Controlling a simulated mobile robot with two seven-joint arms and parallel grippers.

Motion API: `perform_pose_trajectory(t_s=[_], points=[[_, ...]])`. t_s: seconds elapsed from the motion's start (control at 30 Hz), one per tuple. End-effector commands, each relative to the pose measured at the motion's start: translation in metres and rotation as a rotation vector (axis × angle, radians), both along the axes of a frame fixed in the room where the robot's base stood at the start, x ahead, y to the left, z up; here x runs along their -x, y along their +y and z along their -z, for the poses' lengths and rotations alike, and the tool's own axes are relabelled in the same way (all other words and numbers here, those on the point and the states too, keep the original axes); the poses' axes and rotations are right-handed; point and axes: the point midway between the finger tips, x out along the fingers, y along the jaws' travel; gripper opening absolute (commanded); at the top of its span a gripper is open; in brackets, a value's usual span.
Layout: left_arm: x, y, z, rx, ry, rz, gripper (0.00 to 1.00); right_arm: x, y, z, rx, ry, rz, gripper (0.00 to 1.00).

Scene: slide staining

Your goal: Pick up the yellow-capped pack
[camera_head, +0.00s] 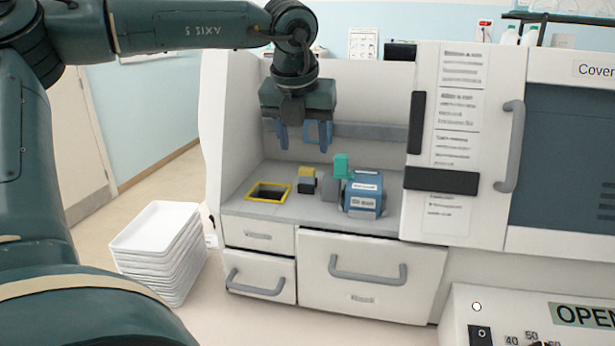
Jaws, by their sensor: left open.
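The yellow-capped pack (306,183) is a small dark grey block with a yellow top. It stands on the deck inside the white machine, just right of a yellow-framed opening. My left gripper (304,136) hangs above the pack, pointing down with its two blue fingers apart. It is open and empty, with a clear gap between fingertips and pack. My right gripper does not show.
The yellow-framed opening (268,193) lies left of the pack. A blue and grey unit with a green part (363,192) stands close on its right. White stacked trays (158,250) stand on the left.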

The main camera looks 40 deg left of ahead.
Motion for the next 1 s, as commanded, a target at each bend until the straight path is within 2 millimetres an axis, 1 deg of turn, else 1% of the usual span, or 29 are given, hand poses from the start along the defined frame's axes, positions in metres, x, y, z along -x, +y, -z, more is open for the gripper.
perform_pose_trajectory(t_s=[0.13,0.27,0.3,0.4,0.5,0.7,1.0], points=[[-0.001,0.0,0.012,0.001,0.005,0.001,0.53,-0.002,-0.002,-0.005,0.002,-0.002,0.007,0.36],[-0.004,0.0,0.031,0.002,0.006,0.002,0.53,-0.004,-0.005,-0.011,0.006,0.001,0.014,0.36],[-0.006,0.001,0.037,0.002,0.006,0.0,0.53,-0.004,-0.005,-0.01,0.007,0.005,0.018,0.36],[-0.01,0.004,0.048,0.0,0.002,-0.001,0.53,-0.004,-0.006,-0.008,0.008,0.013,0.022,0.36],[-0.012,0.005,0.053,0.0,0.001,-0.001,0.53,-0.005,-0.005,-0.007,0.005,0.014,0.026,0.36],[-0.012,0.005,0.053,0.0,0.0,-0.001,0.53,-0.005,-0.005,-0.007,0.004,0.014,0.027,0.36],[-0.012,0.005,0.053,0.0,-0.001,-0.001,0.28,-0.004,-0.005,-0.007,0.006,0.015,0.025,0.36]])
